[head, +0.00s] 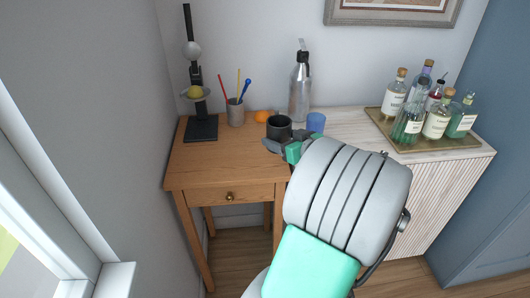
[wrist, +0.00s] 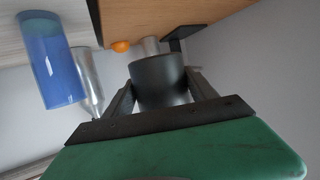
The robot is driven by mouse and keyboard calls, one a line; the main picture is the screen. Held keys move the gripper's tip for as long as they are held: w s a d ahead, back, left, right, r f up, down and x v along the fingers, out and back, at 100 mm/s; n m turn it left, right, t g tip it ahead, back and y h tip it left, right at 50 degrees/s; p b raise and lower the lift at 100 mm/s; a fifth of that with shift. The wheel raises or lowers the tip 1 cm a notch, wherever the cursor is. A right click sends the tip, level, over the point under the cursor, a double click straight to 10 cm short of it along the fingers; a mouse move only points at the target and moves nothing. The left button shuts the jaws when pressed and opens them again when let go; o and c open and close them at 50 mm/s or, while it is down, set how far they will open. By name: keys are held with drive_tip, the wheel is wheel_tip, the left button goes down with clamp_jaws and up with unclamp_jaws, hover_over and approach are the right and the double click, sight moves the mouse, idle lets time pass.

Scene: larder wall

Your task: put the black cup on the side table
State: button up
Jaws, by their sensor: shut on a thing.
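The black cup (head: 279,127) shows at the back right of the wooden side table (head: 218,163), near where it meets the white cabinet. In the wrist view the black cup (wrist: 160,80) sits between the two fingers of my gripper (wrist: 163,98), which is shut on it. My gripper (head: 287,144) also shows in the head view, reaching in from the front right, its fingers partly hidden by my arm. The wooden top (wrist: 160,15) shows at the top of the wrist view. I cannot tell whether the cup touches it.
On the side table are a black juicer stand (head: 201,128) with a lemon, a grey pen holder (head: 235,114) and an orange (head: 262,116). A blue cup (head: 316,122), steel bottle (head: 300,90) and bottle tray (head: 450,145) are on the right. The table's front left is clear.

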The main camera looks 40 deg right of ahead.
drive_tip(key=p, duration=0.1)
hover_over(268, 159)
wheel_tip(268, 159, down, 7)
drive_tip(key=shift+s+a+r, duration=0.1)
drive_tip(key=f, duration=0.1)
drive_tip(key=f+p, duration=0.1)
drive_tip(key=f, duration=0.1)
drive_tip(key=shift+w+f, duration=0.2)
drive_tip(key=shift+f, duration=0.1)
drive_tip(key=shift+f+b, duration=0.25)
drive_tip(key=shift+b, duration=0.1)
drive_tip(key=o, duration=1.7)
drive_tip(key=shift+o, duration=0.2)
drive_tip(key=shift+r, duration=0.1)
